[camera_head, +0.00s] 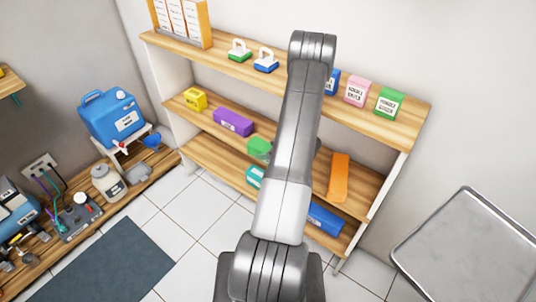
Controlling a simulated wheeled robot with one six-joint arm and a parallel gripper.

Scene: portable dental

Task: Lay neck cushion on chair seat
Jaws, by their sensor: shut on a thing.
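My grey arm rises through the middle of the view in front of a wooden shelf unit (415,110), and its far end bends away behind the upper link. My gripper is hidden behind the arm, so its fingers and anything in them do not show. I cannot pick out the neck cushion for sure. A green piece (260,147) shows just left of the arm at middle-shelf height, partly covered by it; I cannot tell whether it is held or resting. No chair seat is in view.
The shelves hold a purple block (233,121), a yellow box (195,98), an orange piece (338,177) and a blue item (325,218). A metal tray (470,248) is at right. A blue jug (112,118) stands left. Tiled floor and a dark mat (112,265) lie in front.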

